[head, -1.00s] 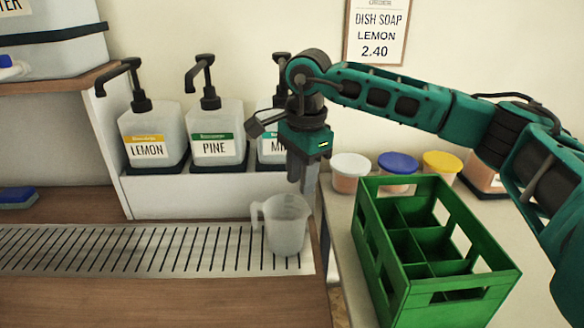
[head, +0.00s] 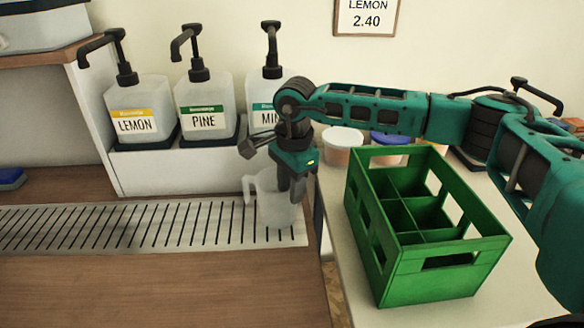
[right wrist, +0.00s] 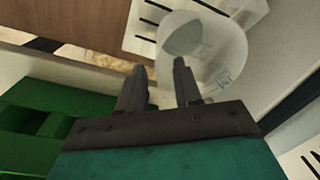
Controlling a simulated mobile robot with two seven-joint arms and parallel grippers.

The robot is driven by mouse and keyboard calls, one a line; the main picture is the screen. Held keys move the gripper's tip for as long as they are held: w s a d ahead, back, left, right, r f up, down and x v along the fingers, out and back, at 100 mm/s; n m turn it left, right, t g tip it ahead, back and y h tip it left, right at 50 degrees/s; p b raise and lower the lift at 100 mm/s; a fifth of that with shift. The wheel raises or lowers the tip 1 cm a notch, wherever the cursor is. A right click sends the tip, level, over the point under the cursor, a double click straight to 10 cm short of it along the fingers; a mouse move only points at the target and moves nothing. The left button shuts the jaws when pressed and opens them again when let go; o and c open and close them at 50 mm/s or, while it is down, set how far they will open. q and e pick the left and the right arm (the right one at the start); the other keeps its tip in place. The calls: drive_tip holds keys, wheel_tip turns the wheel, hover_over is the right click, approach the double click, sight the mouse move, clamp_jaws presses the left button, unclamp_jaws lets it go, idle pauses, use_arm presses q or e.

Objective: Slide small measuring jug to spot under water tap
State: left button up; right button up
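The small measuring jug (head: 272,208) is translucent and stands upright on the right end of the slotted drip tray (head: 130,226), its handle to the left. My right gripper (head: 291,190) points down at the jug's right rim in the head view and partly overlaps it. In the right wrist view the two fingers (right wrist: 158,85) are apart; one overlaps the jug's wall (right wrist: 225,65), the other lies outside it. Whether they touch the jug I cannot tell. The water container (head: 45,28) is partly visible at top left; its tap is not clearly visible. My left gripper is not in view.
Lemon (head: 137,112), pine (head: 208,105) and mint (head: 262,95) pump bottles stand on a white ledge behind the tray. A green crate (head: 425,258) stands right, across a gap. A blue sponge (head: 10,178) lies far left. The tray left of the jug is clear.

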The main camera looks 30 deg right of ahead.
sight(290, 206)
drive_tip(key=shift+w+f, duration=0.1)
drive_tip(key=shift+f, duration=1.4)
drive_tip(key=shift+c, duration=0.5)
clamp_jaws()
